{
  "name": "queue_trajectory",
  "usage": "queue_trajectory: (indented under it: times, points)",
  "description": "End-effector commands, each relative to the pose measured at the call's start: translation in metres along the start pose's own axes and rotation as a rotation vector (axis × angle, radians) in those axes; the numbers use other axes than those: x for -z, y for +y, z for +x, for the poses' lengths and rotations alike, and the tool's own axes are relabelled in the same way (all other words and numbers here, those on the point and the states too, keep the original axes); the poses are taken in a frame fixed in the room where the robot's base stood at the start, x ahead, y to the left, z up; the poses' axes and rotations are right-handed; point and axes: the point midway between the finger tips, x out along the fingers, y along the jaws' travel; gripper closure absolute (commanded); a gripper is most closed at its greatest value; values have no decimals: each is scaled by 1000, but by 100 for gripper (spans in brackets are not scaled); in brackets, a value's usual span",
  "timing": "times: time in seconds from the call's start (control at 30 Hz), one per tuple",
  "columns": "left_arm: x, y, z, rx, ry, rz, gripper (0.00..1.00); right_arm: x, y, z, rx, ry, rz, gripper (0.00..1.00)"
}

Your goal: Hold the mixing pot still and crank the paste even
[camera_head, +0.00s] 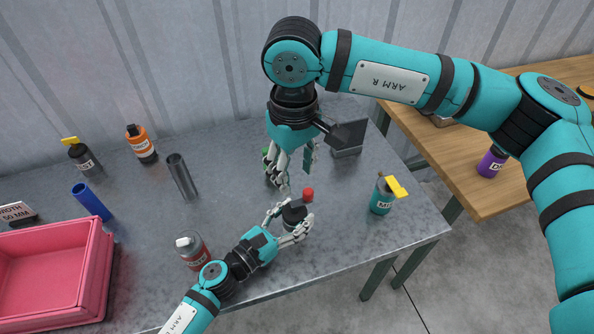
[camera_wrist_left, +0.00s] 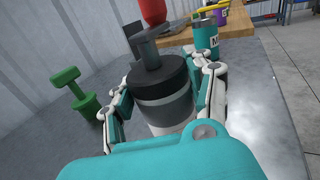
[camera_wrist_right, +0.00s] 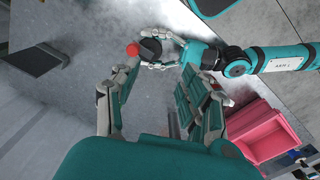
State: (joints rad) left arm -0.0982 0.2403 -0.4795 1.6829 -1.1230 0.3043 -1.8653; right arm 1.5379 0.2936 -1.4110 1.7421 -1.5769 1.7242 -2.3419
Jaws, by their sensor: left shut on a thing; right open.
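The mixing pot (camera_head: 293,214) is a dark cylinder standing on the grey metal table. A crank with a red knob (camera_head: 308,194) sits on its lid. My left gripper (camera_head: 291,220) is shut around the pot's sides. In the left wrist view the pot (camera_wrist_left: 165,103) is upright between the fingers, with the red knob (camera_wrist_left: 153,10) at the top edge. My right gripper (camera_head: 297,179) is open and empty, fingers pointing down, above and behind the pot. In the right wrist view the red knob (camera_wrist_right: 133,50) lies beyond the left finger, apart from it. The paste is hidden.
A green-handled object (camera_wrist_left: 72,88) stands behind the pot. A teal can with a yellow top (camera_head: 382,197) is to its right. A red-grey can (camera_head: 193,252) stands close to my left arm. A pink bin (camera_head: 105,270), bottles and tubes fill the left side.

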Motion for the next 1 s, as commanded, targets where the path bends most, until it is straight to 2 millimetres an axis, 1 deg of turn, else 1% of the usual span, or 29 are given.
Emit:
queue_trajectory:
  times: [0.07,0.17,0.4,0.53,0.63,0.77,0.87,1.0]
  points:
    - [0,0,0,0,-1,0,83,1,3,0,1,0,64,55]
    - [0,0,0,0,-1,0,83,4,10,0,1,0,225,55]
    - [-1,0,0,0,-1,0,83,12,33,0,2,0,734,55]
    - [0,0,0,0,-1,0,83,15,42,0,1,0,936,55]
    - [0,0,0,0,-1,0,83,16,46,0,1,-1,1027,55]
    - [0,0,0,0,-1,0,83,16,48,8,0,-3,1071,55]
    - [0,0,0,0,-1,0,83,15,48,22,-1,-5,1073,55]
    - [0,0,0,0,-1,0,83,15,48,51,-1,-6,1072,55]
